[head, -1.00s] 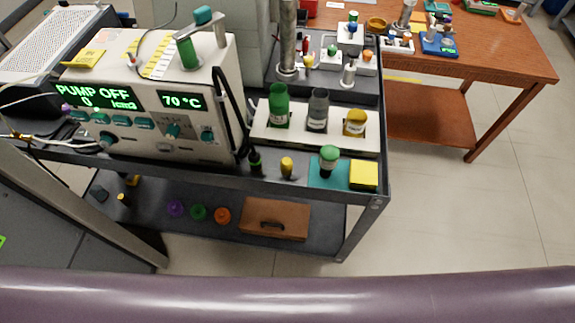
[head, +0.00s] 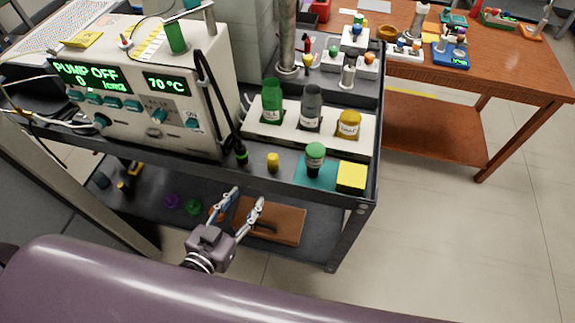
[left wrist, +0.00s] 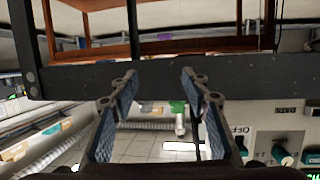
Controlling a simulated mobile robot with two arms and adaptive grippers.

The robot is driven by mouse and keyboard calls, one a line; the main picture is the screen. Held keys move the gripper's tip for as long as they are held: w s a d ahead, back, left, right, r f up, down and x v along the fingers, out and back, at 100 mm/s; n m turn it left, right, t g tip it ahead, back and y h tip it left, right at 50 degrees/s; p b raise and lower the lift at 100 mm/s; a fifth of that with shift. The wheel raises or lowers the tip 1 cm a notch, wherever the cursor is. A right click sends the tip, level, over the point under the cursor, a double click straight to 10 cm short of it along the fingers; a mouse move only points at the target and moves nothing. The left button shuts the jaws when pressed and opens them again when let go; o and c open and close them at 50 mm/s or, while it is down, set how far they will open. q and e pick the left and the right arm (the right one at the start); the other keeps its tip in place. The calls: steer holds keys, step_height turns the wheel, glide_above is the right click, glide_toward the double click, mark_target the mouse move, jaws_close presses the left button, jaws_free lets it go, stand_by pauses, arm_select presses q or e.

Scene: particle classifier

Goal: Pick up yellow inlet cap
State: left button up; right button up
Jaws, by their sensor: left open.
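A small yellow cap-like piece (head: 273,161), which fits the yellow inlet cap, stands upright on the front strip of the cart's top, between a dark green-banded piece and a green-capped vial. My left gripper (head: 247,197) is open and empty. In the head view it appears below and left of the yellow piece, in front of the cart and over the lower shelf in the picture. Its spread fingers also show in the left wrist view (left wrist: 159,78), with the dark cart edge beyond them; I cannot make out the yellow piece there. My right gripper is not in view.
The pump machine (head: 150,95) stands left on the cart. A white rack (head: 285,133) with bottles is behind the yellow piece. The green-capped vial (head: 315,158) and a yellow block (head: 352,177) are to its right. A brown box (head: 285,222) lies on the lower shelf.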

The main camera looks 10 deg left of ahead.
arm_select(q)
steer(key=t+h, duration=0.1)
glide_toward(271, 158)
steer(key=s, duration=0.1)
steer(key=x, duration=0.2)
steer(key=p+x, duration=0.1)
steer(key=x, duration=0.2)
steer(key=shift+w+d+r+p, duration=0.2)
steer(key=shift+w+r+p, duration=0.1)
steer(key=shift+w+r, duration=0.1)
steer(key=shift+a+f+p+x, duration=0.1)
steer(key=shift+f+p+x, duration=0.1)
steer(key=shift+x, duration=0.8)
steer(key=shift+a+f+p+x, duration=0.1)
steer(key=shift+p+x, duration=0.1)
steer(key=shift+x, duration=0.8)
steer(key=shift+f+p+x, duration=0.15)
steer(key=shift+p+x, duration=0.05)
steer(key=shift+x, duration=0.8)
steer(key=shift+s, duration=0.1)
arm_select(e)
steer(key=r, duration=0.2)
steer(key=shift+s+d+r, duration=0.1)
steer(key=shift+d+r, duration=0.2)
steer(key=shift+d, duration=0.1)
arm_select(q)
jaws_close()
steer(key=shift+r, duration=0.1)
